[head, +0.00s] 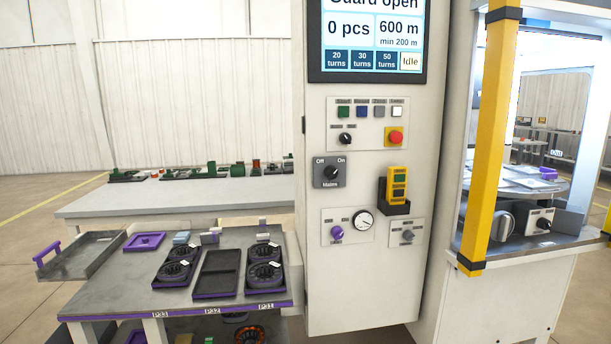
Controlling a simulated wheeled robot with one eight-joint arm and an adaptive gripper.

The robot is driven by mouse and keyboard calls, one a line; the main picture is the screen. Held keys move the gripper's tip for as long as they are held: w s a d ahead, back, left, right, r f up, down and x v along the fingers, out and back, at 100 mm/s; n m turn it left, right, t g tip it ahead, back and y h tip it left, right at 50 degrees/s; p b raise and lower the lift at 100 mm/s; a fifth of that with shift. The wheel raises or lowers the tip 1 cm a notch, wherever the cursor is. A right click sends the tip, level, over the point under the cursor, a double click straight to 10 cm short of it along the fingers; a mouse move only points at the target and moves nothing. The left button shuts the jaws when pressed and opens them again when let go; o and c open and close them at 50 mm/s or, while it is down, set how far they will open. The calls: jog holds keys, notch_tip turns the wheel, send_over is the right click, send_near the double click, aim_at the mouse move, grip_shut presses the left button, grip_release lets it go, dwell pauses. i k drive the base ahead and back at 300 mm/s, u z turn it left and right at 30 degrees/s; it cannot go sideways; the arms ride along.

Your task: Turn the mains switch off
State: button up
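The mains switch (332,172) is a black rotary knob on a dark grey plate on the front of the pale control cabinet (350,278). The plate reads "Off" at upper left, "On" at upper right and "Mains" below. The knob is too small for me to tell surely which word it points to. The screen (372,38) above is lit and reads "Guard open", "0 pcs", "600 m" and "Idle". My gripper is not in view, and nothing covers the switch.
Above the switch are coloured buttons and a red emergency stop (396,138). A yellow pendant (397,184) hangs in a black holder to the right. A gauge (362,220) sits below. A steel table (118,296) with trays stands left; a yellow post (490,135) stands right.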

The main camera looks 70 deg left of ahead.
aim_at(331, 172)
jog(key=u, duration=2.95)
